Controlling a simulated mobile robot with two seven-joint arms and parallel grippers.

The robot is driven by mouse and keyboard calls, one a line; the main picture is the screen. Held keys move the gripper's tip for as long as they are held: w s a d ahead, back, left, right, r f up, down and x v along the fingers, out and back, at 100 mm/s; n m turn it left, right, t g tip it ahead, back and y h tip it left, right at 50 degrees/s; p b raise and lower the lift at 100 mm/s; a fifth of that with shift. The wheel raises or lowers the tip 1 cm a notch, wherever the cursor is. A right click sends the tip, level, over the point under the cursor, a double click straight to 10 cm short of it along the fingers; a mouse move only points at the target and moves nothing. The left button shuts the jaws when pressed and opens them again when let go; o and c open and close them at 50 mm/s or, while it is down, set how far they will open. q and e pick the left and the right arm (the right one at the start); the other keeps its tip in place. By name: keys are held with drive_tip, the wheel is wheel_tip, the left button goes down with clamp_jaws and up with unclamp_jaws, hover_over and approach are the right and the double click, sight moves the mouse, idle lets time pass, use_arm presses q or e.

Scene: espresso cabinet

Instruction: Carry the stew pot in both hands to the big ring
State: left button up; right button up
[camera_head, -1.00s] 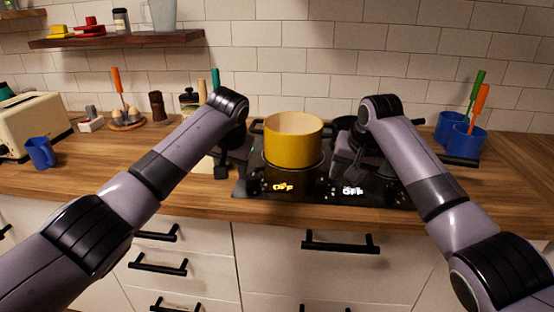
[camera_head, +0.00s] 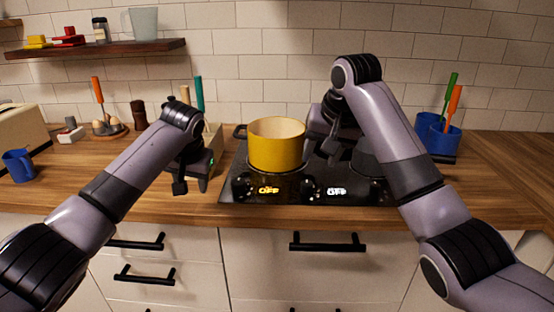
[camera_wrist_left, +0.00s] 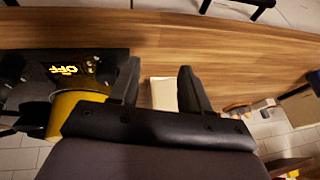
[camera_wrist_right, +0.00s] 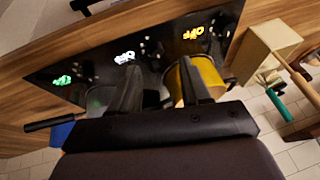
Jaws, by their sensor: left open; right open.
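The yellow stew pot (camera_head: 277,150) stands upright on the left part of the black hob (camera_head: 232,190). Its dark left handle (camera_head: 240,131) shows; its right side is close to my right gripper. The pot hides the ring beneath it, so I cannot tell which ring that is. My left gripper (camera_head: 192,186) is open and empty, left of the pot and apart from it. My right gripper (camera_head: 333,148) is open beside the pot's right side, with no handle visibly between its fingers. The pot also shows in the left wrist view (camera_wrist_left: 72,105) and right wrist view (camera_wrist_right: 204,78).
A beige utensil block (camera_wrist_right: 262,50) stands left of the hob, close to my left gripper. A dark pan (camera_head: 370,158) sits on the hob's right part. The counter front is clear.

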drive_tip(key=shift+v, duration=1.5)
drive_tip(key=shift+d, duration=0.1)
